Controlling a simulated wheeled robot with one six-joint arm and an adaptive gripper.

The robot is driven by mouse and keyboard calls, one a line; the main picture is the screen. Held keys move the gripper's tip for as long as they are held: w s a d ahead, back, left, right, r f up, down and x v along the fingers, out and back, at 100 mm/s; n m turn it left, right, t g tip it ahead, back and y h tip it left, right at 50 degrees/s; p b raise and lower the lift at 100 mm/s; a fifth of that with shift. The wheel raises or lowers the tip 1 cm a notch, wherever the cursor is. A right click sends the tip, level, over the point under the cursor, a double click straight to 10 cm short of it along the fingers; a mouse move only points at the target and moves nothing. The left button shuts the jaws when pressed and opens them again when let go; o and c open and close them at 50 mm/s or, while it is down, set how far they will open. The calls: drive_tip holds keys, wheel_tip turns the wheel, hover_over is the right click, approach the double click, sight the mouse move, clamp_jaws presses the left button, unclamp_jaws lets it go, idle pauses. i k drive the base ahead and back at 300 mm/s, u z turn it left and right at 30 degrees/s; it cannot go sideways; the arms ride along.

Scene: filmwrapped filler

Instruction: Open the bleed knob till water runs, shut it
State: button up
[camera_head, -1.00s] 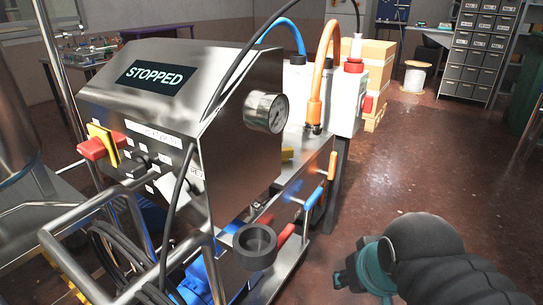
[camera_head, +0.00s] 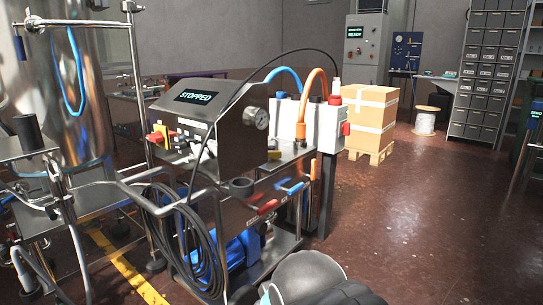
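A steel pump cart carries a control box (camera_head: 215,120) whose display reads STOPPED, with a round gauge (camera_head: 262,118) on its side. I cannot tell which part is the bleed knob. No running water shows. My arm ends at the bottom edge, where a sliver of my gripper (camera_head: 268,296) shows, below and apart from the cart. Its fingers are not clear.
A steel tank (camera_head: 60,95) stands at left, with tubular rails in front. A coiled black hose (camera_head: 180,240) hangs on the cart near a blue pump (camera_head: 240,250). Boxes on a pallet (camera_head: 370,120) and a cable spool (camera_head: 426,121) stand behind. The floor at right is clear.

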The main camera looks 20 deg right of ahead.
sight(273, 155)
drive_tip(key=z, duration=0.6)
drive_tip(key=i, duration=0.6)
drive_tip(key=z, duration=0.8)
drive_tip(key=i, duration=0.7)
drive_tip(key=u, duration=0.1)
